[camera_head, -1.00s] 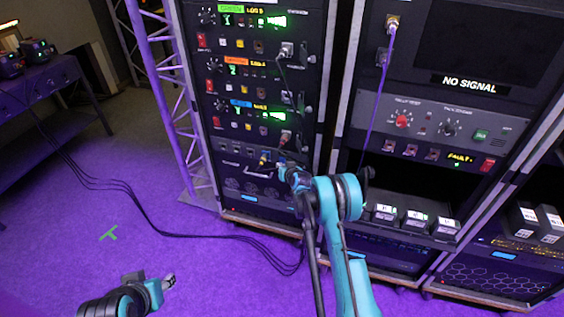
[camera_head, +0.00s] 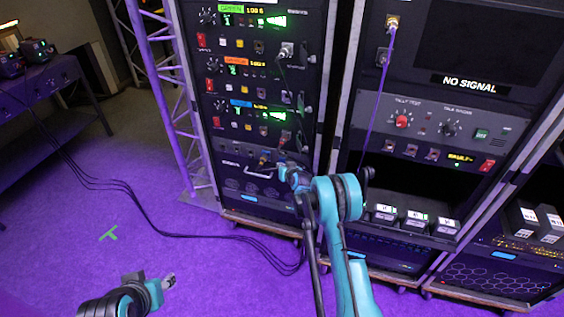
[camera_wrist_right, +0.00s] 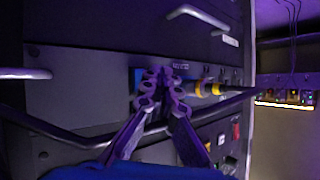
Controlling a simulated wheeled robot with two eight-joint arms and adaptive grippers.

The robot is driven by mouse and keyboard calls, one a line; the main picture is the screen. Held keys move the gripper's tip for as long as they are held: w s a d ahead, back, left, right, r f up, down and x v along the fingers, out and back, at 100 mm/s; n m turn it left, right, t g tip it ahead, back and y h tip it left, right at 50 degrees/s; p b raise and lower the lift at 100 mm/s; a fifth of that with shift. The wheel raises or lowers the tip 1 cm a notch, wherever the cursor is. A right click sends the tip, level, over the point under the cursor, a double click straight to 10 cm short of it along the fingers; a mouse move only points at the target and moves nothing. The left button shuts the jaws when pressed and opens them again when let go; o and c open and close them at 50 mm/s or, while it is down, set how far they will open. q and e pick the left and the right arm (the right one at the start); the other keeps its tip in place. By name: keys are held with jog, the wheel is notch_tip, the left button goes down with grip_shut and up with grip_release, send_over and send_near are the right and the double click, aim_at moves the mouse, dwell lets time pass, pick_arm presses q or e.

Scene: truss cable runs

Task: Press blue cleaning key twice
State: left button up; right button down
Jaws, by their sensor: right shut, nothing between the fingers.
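In the right wrist view, my right gripper (camera_wrist_right: 163,88) is shut with nothing between its fingers, its tips in front of a dark rack panel. A bright blue patch (camera_wrist_right: 136,82) shows just behind and left of the fingertips. It may be the blue key, but the fingers hide most of it. I cannot tell whether they touch it. In the head view, the right gripper (camera_head: 283,166) is at the lower part of the left rack (camera_head: 235,177), and its tips are hard to make out. My left gripper (camera_head: 168,281) is low over the floor, far from the racks, its opening unclear.
Yellow connectors (camera_wrist_right: 208,88) sit right beside the fingertips. A metal handle (camera_wrist_right: 197,18) sticks out above them. The middle rack (camera_head: 440,112) has a hanging cable (camera_head: 376,105) and a NO SIGNAL screen. A purple truss (camera_head: 165,85) stands left. Black cables (camera_head: 140,208) cross the open floor.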

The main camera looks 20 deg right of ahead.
jog(key=shift+w+d, duration=0.1)
jog(key=shift+w+d, duration=0.15)
jog(key=shift+w, duration=0.1)
jog(key=shift+w+d, duration=0.3)
jog(key=shift+w, duration=0.1)
dwell(1.0)
jog(key=shift+s+a, duration=0.5)
jog(key=shift+s, duration=0.25)
jog(key=s+a, duration=0.1)
jog(key=s, duration=0.1)
jog(key=s+a, duration=0.2)
jog(key=shift+s, duration=0.1)
dwell(0.3)
jog(key=shift+d, duration=0.1)
dwell(0.5)
